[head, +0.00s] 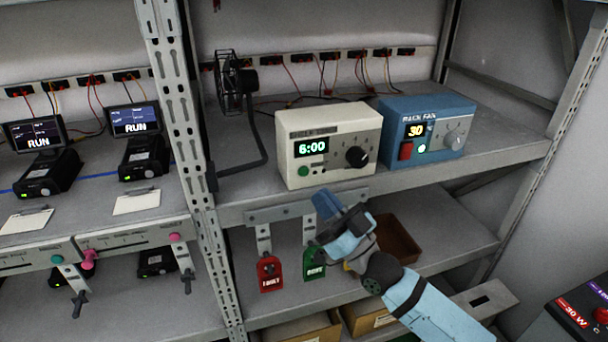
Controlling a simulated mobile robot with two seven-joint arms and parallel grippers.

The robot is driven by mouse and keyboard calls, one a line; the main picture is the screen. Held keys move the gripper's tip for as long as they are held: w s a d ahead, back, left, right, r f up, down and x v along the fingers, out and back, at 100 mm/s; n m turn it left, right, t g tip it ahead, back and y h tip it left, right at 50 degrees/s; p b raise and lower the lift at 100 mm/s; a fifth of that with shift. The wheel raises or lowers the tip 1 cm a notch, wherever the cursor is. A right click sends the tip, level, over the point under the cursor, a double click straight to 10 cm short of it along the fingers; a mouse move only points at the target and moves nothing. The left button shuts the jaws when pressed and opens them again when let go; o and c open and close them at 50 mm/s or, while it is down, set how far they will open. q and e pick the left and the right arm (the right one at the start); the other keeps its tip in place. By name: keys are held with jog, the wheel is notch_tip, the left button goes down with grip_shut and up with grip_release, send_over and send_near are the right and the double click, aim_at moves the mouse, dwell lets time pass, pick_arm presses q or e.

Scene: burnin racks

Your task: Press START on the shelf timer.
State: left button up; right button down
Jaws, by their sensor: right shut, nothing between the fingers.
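The shelf timer (335,178) is a cream box on the upper shelf of the right-hand rack. Its lit display (312,147) reads 6:00. A green button (303,171) sits below the display, and a black knob (357,156) is on the right of its face. My right gripper (324,204) comes up from the lower right and is shut and empty. In the picture it appears just below the timer, near the shelf's front edge, to the right of and lower than the green button. It looks apart from the button. My left gripper is not in view.
A blue fan box (440,150) reading 30 stands right of the timer. A black fan (234,78) on a bent arm is to its left. A red tag (269,272) and a green tag (314,262) hang below the shelf edge. A rack post (185,130) stands left.

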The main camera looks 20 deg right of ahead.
aim_at(304, 171)
jog(key=w+b, duration=0.1)
jog(key=w, duration=0.5)
jog(key=shift+b, duration=0.3)
jog(key=shift+a, duration=0.1)
dwell(0.3)
dwell(0.6)
dwell(0.6)
jog(key=shift+w, duration=0.15)
